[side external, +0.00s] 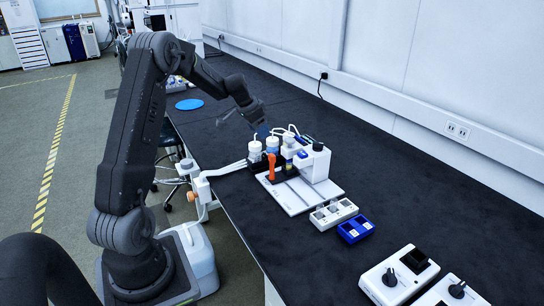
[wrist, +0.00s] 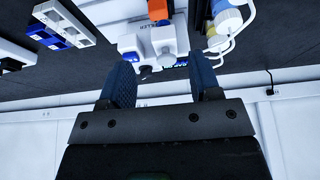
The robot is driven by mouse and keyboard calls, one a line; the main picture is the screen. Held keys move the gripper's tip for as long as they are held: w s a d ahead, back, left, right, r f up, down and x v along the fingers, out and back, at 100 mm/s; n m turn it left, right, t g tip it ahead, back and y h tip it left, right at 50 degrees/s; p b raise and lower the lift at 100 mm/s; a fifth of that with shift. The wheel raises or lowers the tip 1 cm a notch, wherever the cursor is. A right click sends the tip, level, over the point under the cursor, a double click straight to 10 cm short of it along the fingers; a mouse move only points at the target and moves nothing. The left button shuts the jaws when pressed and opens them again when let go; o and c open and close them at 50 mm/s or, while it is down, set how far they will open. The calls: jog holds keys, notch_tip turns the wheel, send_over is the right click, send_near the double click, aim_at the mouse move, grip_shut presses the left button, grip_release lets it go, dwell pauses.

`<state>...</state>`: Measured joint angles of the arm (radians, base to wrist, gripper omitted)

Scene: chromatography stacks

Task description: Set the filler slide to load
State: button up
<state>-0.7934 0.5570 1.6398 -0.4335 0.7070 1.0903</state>
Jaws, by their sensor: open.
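The filler (side external: 317,164) is a white bench unit on a white base plate (side external: 300,204), in the middle of the side external view. An orange upright part (side external: 271,167), possibly its slide or handle, stands at its left front. In the wrist view the filler (wrist: 152,44) is at the top centre with part of its lettering showing, and the orange part (wrist: 158,10) is cut by the top edge. My gripper (side external: 263,131) is above and behind the filler, apart from it. Its blue fingers (wrist: 163,78) are open with nothing between them. The slide's setting is too small to read.
Bottles with blue parts (side external: 255,151) and tubing stand left of the filler. A white rack (side external: 333,213) and a blue rack (side external: 356,229) sit in front. Two dial boxes (side external: 400,274) are at lower right.

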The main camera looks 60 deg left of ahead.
aim_at(272, 155)
jog(key=x, duration=1.3)
jog(key=shift+d, duration=0.1)
jog(key=shift+c, duration=0.3)
grip_shut()
